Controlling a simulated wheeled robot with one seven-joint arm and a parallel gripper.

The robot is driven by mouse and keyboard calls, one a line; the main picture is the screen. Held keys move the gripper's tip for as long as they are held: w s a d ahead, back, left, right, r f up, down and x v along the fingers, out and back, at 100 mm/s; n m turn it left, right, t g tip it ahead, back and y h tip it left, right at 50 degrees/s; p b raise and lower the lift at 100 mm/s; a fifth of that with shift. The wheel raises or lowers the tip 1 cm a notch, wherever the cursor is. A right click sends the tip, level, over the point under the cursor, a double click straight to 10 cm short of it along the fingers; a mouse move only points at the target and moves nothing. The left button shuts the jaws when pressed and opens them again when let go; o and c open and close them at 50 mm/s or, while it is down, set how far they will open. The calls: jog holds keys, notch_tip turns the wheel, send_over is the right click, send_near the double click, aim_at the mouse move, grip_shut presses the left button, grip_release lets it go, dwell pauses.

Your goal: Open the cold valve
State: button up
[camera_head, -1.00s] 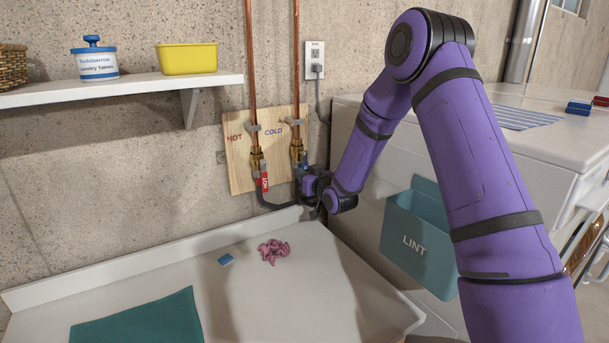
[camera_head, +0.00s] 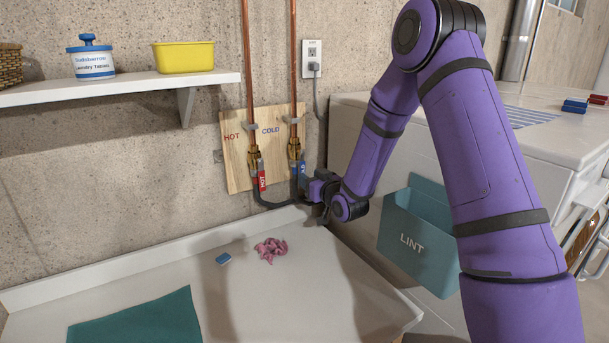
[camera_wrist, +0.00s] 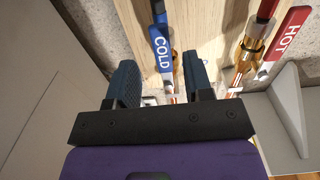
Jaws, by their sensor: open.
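The cold valve has a blue lever marked COLD (camera_wrist: 162,47), seen in the wrist view between the two open fingers of my gripper (camera_wrist: 160,85). In the head view the cold valve (camera_head: 295,150) sits under the right copper pipe on a wooden board (camera_head: 237,150). There my gripper (camera_head: 308,188) is at the board's lower right and partly hides the blue lever. The red HOT lever (camera_head: 262,180) hangs down to the left; in the wrist view the red lever (camera_wrist: 290,35) is at the right.
A shelf (camera_head: 120,92) juts from the wall at left. The white counter (camera_head: 300,290) below holds a pink cloth (camera_head: 270,249), a small blue block (camera_head: 223,258) and a green cloth (camera_head: 140,320).

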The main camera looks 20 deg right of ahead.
jog(key=s+d, duration=0.1)
jog(key=s, duration=0.5)
dwell(0.4)
jog(key=s+r+g+h, duration=0.4)
jog(key=s+r+g, duration=0.2)
jog(key=s+r, duration=0.7)
jog(key=s+r+m+g, duration=0.1)
jog(key=s+r+g, duration=0.2)
jog(key=s, duration=1)
jog(key=s+a+r+m+g, duration=0.1)
jog(key=s+r+g, duration=0.2)
jog(key=s, duration=1)
jog(key=shift+a+y, duration=0.3)
jog(key=shift+c, duration=0.4)
